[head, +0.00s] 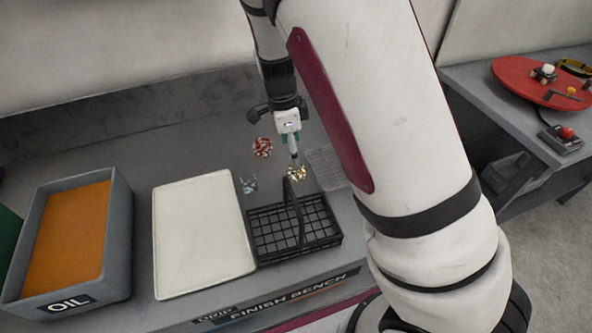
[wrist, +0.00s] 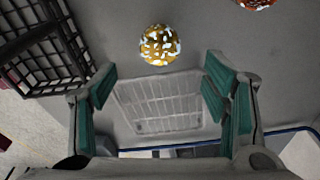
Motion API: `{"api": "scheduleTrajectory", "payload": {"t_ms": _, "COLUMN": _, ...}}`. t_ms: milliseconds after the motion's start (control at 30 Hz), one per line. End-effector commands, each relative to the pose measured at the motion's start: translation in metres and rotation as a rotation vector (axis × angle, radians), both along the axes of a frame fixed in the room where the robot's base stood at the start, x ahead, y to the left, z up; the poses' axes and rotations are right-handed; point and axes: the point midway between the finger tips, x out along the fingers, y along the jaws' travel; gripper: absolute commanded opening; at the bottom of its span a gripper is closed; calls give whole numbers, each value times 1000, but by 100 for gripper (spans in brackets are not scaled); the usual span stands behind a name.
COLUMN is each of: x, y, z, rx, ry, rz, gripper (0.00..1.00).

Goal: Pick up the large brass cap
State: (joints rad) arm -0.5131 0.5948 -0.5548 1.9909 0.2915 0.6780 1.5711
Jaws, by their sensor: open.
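A brass-coloured round piece with white flecks, the only brass-coloured thing I can make out on the bench, shows in the wrist view (wrist: 159,46) at the top centre. In the head view it is a small gold shape (head: 298,174) behind the black basket. I cannot tell its size class or exact shape. My gripper (wrist: 160,80) is open and empty, its green-padded fingers spread wide, with the brass piece beyond the fingertips and roughly centred between them. In the head view my gripper (head: 293,153) hangs just above and behind the piece, its fingers partly hidden.
A black wire basket (head: 335,240) with an upright handle stands in front of the piece. A clear ribbed tray (wrist: 160,103) lies beside it. A red-and-white piece (head: 262,147) and a bluish-grey piece (head: 249,184) are nearby. A white tray (head: 200,235) and oil bin (head: 119,235) stand left.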

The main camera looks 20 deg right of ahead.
Motion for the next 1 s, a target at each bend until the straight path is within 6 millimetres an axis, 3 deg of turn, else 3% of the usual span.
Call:
{"api": "scheduleTrajectory", "payload": {"t_ms": 267, "x": -1, "y": -3, "z": -22, "rx": -1, "ry": 2, "rz": 1, "gripper": 69}}
{"api": "scheduleTrajectory", "payload": {"t_ms": 600, "x": -1, "y": -8, "z": -65, "rx": 0, "ry": 2, "rz": 0, "gripper": 69}}
{"api": "scheduleTrajectory", "payload": {"t_ms": 900, "x": -1, "y": -8, "z": -69, "rx": 1, "ry": 0, "rz": 1, "gripper": 69}}
{"api": "scheduleTrajectory", "payload": {"t_ms": 1000, "x": -1, "y": -8, "z": -69, "rx": 1, "ry": 0, "rz": 1, "gripper": 48}}
